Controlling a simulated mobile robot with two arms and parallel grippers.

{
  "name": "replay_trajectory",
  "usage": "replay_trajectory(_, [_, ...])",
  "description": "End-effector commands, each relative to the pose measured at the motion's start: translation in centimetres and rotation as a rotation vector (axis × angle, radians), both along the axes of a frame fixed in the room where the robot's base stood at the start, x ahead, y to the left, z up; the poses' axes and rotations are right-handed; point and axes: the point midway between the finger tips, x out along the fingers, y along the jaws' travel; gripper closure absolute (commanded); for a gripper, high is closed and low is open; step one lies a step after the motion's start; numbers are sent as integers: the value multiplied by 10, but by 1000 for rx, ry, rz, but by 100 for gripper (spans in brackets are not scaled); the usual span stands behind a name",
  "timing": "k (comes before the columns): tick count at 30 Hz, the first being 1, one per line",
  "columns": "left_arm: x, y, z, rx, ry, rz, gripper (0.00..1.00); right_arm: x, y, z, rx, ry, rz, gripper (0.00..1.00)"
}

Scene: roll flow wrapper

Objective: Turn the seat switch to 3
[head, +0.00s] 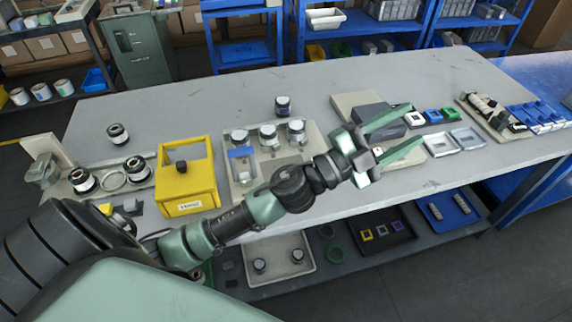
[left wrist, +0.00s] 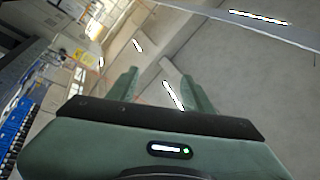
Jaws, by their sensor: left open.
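No part in view is readable as a seat switch with a 3. A yellow box-like frame (head: 190,190) stands left of centre on the table, with a small black knob-like part (head: 181,167) and a white label too small to read surely. My left gripper (head: 414,124) is open and empty, reaching over the right half of the table, well to the right of the yellow frame. Its two green fingers also show spread apart in the left wrist view (left wrist: 163,92), with nothing between them. My right gripper is not in view.
A grey fixture with several round metal parts (head: 268,135) stands right of the yellow frame. A dark grey block (head: 378,117) and small coloured boxes (head: 433,115) lie near my left gripper. Blue trays (head: 535,115) are at the far right. The table's back middle (head: 330,80) is clear.

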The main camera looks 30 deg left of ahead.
Motion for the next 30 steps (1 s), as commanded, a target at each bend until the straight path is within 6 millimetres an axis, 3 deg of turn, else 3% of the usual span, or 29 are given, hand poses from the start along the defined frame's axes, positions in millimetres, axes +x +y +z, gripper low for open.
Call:
replay_trajectory(1, [-4,-24,3,130,-82,-120,49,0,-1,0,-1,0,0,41])
replay_trajectory(3, [-15,-52,-12,324,-152,-291,49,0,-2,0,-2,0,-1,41])
replay_trajectory(5, [-22,-63,-38,510,-172,-428,49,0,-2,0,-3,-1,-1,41])
replay_trajectory(7, [-25,-58,-77,742,-146,-565,49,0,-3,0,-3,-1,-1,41])
replay_trajectory(8, [-25,-49,-94,844,-120,-615,49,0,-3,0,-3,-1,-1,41])
replay_trajectory(10, [-21,-14,-134,1081,-17,-709,49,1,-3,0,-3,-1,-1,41])
replay_trajectory(13, [-12,61,-172,1378,194,-776,49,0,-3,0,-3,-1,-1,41])
replay_trajectory(15, [-8,117,-183,1538,364,-783,49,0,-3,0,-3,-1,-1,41])
replay_trajectory(18, [-7,183,-182,1693,582,-760,49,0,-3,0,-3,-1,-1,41])
replay_trajectory(21, [-11,226,-176,1773,735,-732,49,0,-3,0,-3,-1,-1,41])
replay_trajectory(24, [-14,245,-173,1805,812,-718,49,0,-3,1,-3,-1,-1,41])
replay_trajectory(30, [-17,249,-196,1812,833,-720,49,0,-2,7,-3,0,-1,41])
